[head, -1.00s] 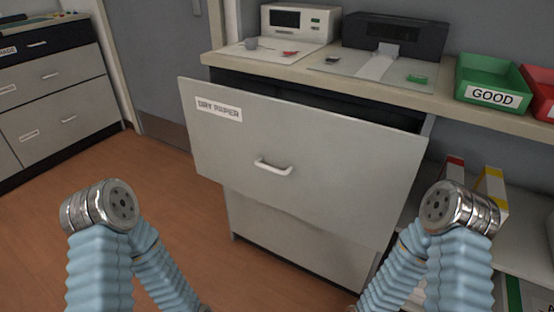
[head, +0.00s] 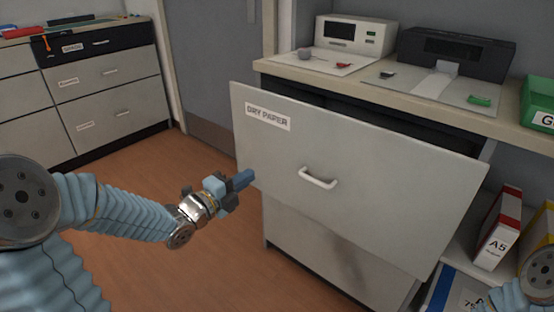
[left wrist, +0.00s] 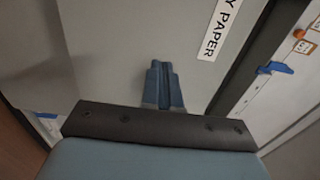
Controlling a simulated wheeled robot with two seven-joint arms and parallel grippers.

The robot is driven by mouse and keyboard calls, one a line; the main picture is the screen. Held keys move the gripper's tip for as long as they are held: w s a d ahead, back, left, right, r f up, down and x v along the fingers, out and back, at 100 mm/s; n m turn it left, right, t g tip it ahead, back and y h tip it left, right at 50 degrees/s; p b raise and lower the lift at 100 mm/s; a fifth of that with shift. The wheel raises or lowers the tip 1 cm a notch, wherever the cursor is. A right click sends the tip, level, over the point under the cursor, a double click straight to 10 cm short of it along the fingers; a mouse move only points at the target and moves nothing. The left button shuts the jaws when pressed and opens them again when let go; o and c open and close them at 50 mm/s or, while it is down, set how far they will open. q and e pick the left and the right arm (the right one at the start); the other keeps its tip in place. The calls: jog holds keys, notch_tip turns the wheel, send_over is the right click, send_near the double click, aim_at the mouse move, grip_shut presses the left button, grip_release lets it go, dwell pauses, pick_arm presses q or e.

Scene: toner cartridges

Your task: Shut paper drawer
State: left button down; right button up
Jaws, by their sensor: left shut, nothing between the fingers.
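The paper drawer (head: 390,190) has a light grey front with a "DRY PAPER" label (head: 268,118) and a white bar handle (head: 318,179). It stands pulled out from the cabinet, with a dark gap behind its top edge. My left gripper (head: 247,177) is shut and empty, near the left edge of the drawer front, left of the handle and below the label. In the left wrist view its shut fingers (left wrist: 163,84) point at the grey front beside the label; I cannot tell whether they touch it. My right gripper is not in view.
A worktop (head: 375,83) above the drawer holds a white device (head: 352,35), a black printer (head: 455,52) and a green bin (head: 540,108). Red and white A5 boxes (head: 498,232) stand on the right shelf. The floor (head: 200,270) at left is clear.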

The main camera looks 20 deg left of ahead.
aim_at(281, 154)
pick_arm(q)
jog(key=p+x, duration=0.1)
jog(key=x, duration=1)
jog(key=shift+f, duration=0.1)
